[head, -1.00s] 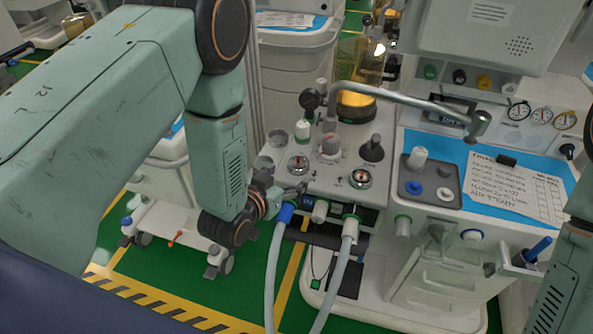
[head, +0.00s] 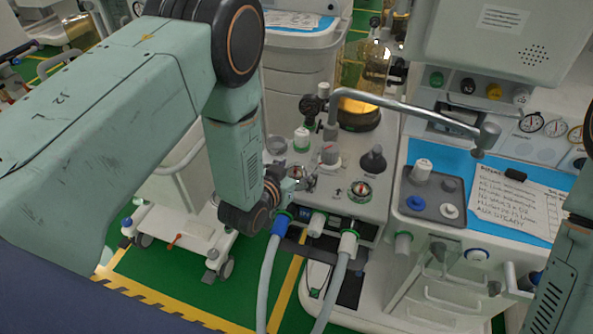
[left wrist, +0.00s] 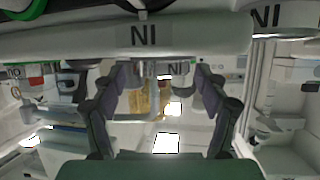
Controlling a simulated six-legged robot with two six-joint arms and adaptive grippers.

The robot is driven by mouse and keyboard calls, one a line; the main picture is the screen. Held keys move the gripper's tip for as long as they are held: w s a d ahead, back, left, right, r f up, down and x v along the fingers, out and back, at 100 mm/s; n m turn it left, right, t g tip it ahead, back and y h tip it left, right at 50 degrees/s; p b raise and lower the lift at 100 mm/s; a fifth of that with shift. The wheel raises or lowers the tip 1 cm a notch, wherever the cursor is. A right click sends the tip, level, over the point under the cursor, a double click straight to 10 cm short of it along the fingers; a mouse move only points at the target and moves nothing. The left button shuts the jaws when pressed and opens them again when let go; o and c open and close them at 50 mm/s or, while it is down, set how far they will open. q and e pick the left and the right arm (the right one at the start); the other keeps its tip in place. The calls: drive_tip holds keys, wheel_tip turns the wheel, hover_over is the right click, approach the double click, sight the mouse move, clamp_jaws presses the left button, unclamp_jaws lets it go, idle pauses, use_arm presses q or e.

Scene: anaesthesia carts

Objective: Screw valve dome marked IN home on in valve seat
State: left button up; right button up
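My left gripper (head: 291,187) reaches over the front left of the grey valve deck, at the left round valve position. In the left wrist view its two dark fingers (left wrist: 162,74) stand apart with a wide gap. The letters IN show upside down on a pale band (left wrist: 145,35) and on a small grey cylindrical part (left wrist: 178,70) seen between the fingers; I cannot tell whether that part is the dome. A round valve (head: 360,190) with a green ring sits to the right. A grey cup-like part (head: 276,145) stands behind the gripper. My right gripper is out of view.
Two pale hoses (head: 341,270) hang from the ports at the deck's front. A metal pipe (head: 410,108) arches over the deck. A black knob (head: 373,160) and a grey tray (head: 433,196) lie to the right. A low wheeled base (head: 180,240) stands on the left.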

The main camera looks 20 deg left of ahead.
sight(296, 167)
use_arm(q)
drive_tip(key=shift+s+a, duration=0.1)
drive_tip(key=shift+a, duration=0.1)
drive_tip(key=c, duration=0.3)
drive_tip(key=shift+d, duration=0.15)
drive_tip(key=c, duration=0.9)
wheel_tip(296, 167, up, 10)
drive_tip(key=shift+f+p, duration=0.15)
drive_tip(key=shift+p, duration=0.25)
